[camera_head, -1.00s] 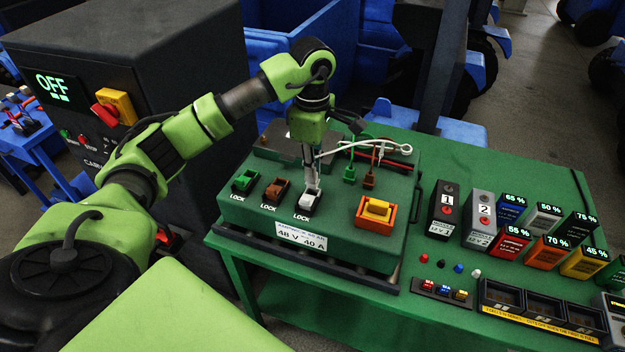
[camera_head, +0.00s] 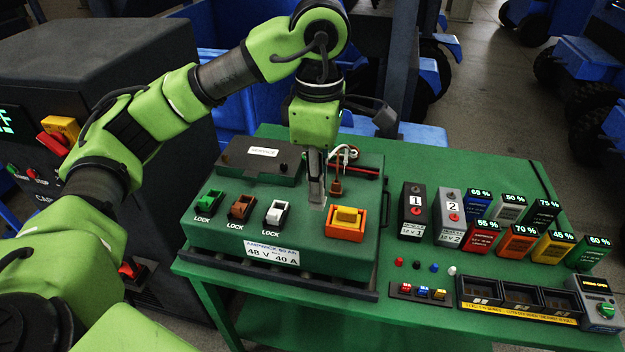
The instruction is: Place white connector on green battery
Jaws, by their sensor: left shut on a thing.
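The green battery (camera_head: 285,229) is a large green box labelled 48 V 40 A on the table. My left gripper (camera_head: 317,200) points straight down over its top, shut on the white connector, which the fingers largely hide. The fingertips are close to the top face; I cannot tell whether the connector touches it. The white cable (camera_head: 343,152) bends behind the fingers. A brown connector (camera_head: 335,187) stands just right of the fingers. The white socket (camera_head: 277,213), marked LOCK, is at the front, left of the gripper. My right gripper is not in view.
Green (camera_head: 210,201) and brown (camera_head: 241,208) sockets line the battery's front, with an orange-and-yellow block (camera_head: 346,223) at the right. A dark service box (camera_head: 262,161) sits at the back left. Several small batteries and a black tray (camera_head: 520,300) occupy the table's right side.

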